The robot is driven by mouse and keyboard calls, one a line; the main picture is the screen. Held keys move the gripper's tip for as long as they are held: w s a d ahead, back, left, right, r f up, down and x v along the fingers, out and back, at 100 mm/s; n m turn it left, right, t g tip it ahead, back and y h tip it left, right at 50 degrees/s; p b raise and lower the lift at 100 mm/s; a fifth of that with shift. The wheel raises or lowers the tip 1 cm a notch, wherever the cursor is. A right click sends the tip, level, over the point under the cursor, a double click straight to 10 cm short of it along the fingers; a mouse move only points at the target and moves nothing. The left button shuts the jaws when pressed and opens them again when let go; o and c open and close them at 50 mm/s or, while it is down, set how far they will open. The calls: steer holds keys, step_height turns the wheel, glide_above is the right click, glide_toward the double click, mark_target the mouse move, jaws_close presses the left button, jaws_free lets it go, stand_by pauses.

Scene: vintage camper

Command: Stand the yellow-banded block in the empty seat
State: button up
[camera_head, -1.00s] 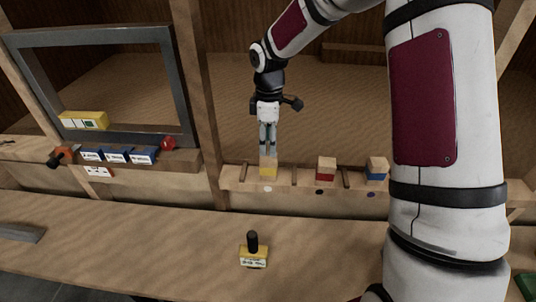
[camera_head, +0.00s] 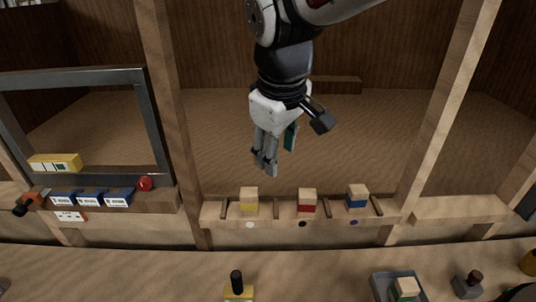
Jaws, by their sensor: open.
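The yellow-banded block (camera_head: 249,203) is wood-coloured with a yellow band low on it. It stands upright in the left seat of the wooden ledge (camera_head: 214,212), above a white dot. The red-banded block (camera_head: 307,203) stands in the middle seat and the blue-banded block (camera_head: 357,198) in the right seat. Thin dividers separate the seats. My gripper (camera_head: 266,164) is open and empty, above the yellow-banded block and apart from it.
A grey tray (camera_head: 380,287) at the lower right holds a green-banded block (camera_head: 405,287). A yellow stamp-like piece with a black knob (camera_head: 237,281) stands on the counter. A dark frame (camera_head: 153,120) with blue labelled boxes (camera_head: 90,197) is at the left.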

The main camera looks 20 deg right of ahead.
steer(key=s+r+m+t+y, duration=0.1)
steer(key=s+m, duration=0.4)
steer(key=s, duration=0.6)
steer(key=shift+s+a+r+t, duration=0.2)
steer(key=shift+s+t, duration=0.05)
steer(key=shift+t, duration=0.35)
